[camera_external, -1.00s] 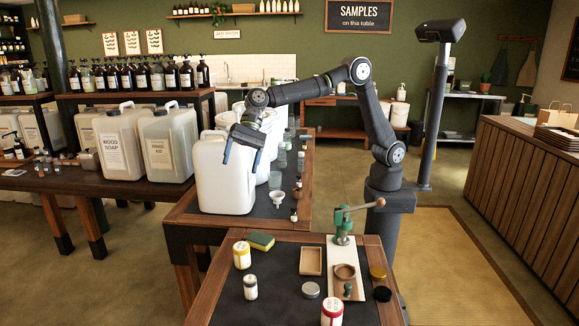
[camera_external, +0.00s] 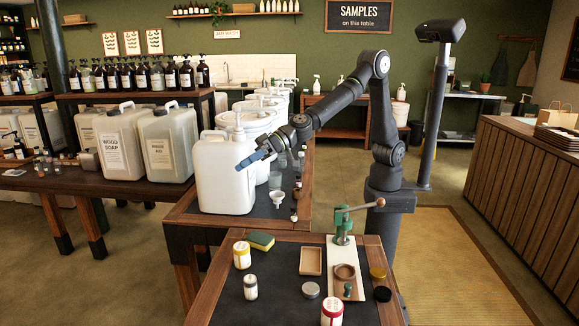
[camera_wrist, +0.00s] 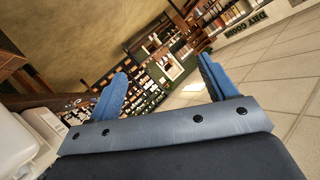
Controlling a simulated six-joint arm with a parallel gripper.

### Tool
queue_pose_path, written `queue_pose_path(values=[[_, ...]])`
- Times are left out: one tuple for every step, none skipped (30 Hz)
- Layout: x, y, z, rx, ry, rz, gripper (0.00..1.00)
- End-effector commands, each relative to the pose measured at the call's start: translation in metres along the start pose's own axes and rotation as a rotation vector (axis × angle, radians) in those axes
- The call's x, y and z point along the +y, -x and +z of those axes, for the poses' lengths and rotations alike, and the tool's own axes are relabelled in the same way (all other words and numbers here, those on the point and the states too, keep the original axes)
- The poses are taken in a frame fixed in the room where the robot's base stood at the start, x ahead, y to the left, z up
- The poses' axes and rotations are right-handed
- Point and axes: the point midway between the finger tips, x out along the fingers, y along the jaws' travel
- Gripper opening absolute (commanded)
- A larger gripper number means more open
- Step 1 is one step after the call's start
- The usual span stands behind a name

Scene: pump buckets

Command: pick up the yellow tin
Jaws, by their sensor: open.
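A small round tin with yellow bands and a white label (camera_external: 242,255) stands upright at the left of the dark front table, left of the sponge. My gripper (camera_external: 241,166) is well above and behind it, in front of the large white jug, with blue fingers pointing left. In the wrist view my gripper (camera_wrist: 163,66) has its two blue fingers spread apart with nothing between them. The tin is not in the wrist view.
A yellow-green sponge (camera_external: 261,241), a white jar (camera_external: 250,287), a red-banded tin (camera_external: 332,311), a wooden tray (camera_external: 311,261) and a green lever press (camera_external: 343,225) share the front table. A white jug (camera_external: 222,185) stands close beside my gripper.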

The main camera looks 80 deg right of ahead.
Motion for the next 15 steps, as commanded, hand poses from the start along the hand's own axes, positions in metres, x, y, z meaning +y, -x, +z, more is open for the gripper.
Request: queue_pose_path(values=[[0.003, 0.003, 0.003, 0.015, 0.052, 0.026, 0.77], [0.005, 0.005, 0.004, 0.023, 0.084, 0.042, 0.77], [0.008, 0.007, 0.006, 0.031, 0.122, 0.062, 0.77], [0.010, 0.009, 0.007, 0.037, 0.149, 0.077, 0.77], [0.012, 0.011, 0.007, 0.041, 0.174, 0.091, 0.77], [0.015, 0.013, 0.009, 0.046, 0.208, 0.110, 0.77], [0.017, 0.015, 0.010, 0.049, 0.230, 0.124, 0.77], [0.019, 0.016, 0.011, 0.050, 0.253, 0.137, 0.77], [0.021, 0.018, 0.012, 0.053, 0.281, 0.154, 0.77], [0.023, 0.020, 0.014, 0.053, 0.302, 0.167, 0.77], [0.025, 0.021, 0.015, 0.053, 0.323, 0.180, 0.77], [0.027, 0.023, 0.017, 0.053, 0.350, 0.196, 0.77], [0.029, 0.025, 0.018, 0.052, 0.370, 0.209, 0.77], [0.031, 0.026, 0.019, 0.051, 0.389, 0.221, 0.77], [0.034, 0.029, 0.020, 0.050, 0.416, 0.238, 0.77]])
